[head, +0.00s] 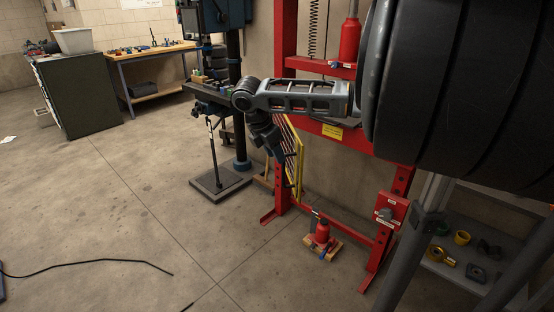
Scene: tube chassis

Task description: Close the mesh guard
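The mesh guard (298,174) is a narrow panel with a yellow frame and reddish mesh, seen nearly edge-on. It stands at the left post of the red press frame (282,190), swung away from the press opening, which is uncovered. My grey arm reaches in from the right, bends at an elbow and points downward. My gripper (273,146) is at the upper left of the guard, dark and small in the picture. It overlaps the guard's edge in view; I cannot tell whether it touches. Its fingers are too small and dark to show whether they are open.
A drill press (236,95) stands behind on the left. A red bottle jack (322,232) sits on a wooden block at the press's foot. A lower shelf (455,268) is at the right. A black cable (90,268) lies on otherwise open floor at the left.

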